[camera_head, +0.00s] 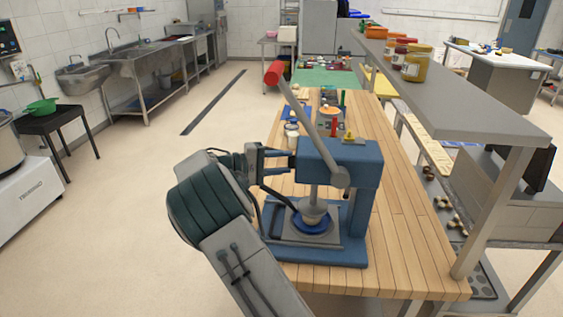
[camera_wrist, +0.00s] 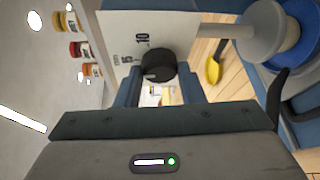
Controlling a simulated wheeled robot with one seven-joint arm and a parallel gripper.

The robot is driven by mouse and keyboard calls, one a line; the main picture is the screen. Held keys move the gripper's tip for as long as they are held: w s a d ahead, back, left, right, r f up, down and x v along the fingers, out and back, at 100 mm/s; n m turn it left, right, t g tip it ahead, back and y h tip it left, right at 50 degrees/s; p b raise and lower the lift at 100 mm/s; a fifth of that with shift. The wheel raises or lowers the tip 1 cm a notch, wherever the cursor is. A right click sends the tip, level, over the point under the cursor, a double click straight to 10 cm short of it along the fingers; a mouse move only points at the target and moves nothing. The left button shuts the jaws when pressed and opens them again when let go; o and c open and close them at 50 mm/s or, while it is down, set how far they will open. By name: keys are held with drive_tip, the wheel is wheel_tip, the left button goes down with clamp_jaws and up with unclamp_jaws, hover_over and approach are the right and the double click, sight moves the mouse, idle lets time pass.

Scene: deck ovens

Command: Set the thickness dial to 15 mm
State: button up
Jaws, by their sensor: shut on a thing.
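The blue press (camera_head: 345,160) stands on the wooden worktop, its long grey lever raised to a red handle (camera_head: 273,72). The black round thickness dial (camera_wrist: 157,65) sits in front of a white scale plate (camera_wrist: 115,25) in the wrist view. A 10 and a 5 are readable on the plate; other marks are too small or covered. A faint light line on the dial's face is unclear, so I cannot tell its setting. My gripper (camera_wrist: 160,90) is shut on the dial, a finger on each side. In the head view my gripper (camera_head: 284,160) reaches the press's left side; the dial is hidden there.
A blue disc (camera_head: 312,222) lies on the press base under the grey plunger. A grey shelf (camera_head: 480,115) with jars runs along the right. A yellow utensil (camera_wrist: 214,68) lies on the worktop beyond the dial. Open floor lies to the left.

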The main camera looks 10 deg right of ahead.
drive_tip(key=o, duration=1)
drive_tip(key=s+a+r+b, duration=0.1)
drive_tip(key=a+b, duration=0.1)
drive_tip(key=a, duration=1.1)
drive_tip(key=shift+s+a+r+b, duration=0.2)
drive_tip(key=shift+s+a+b, duration=0.05)
drive_tip(key=shift+a+b, duration=0.1)
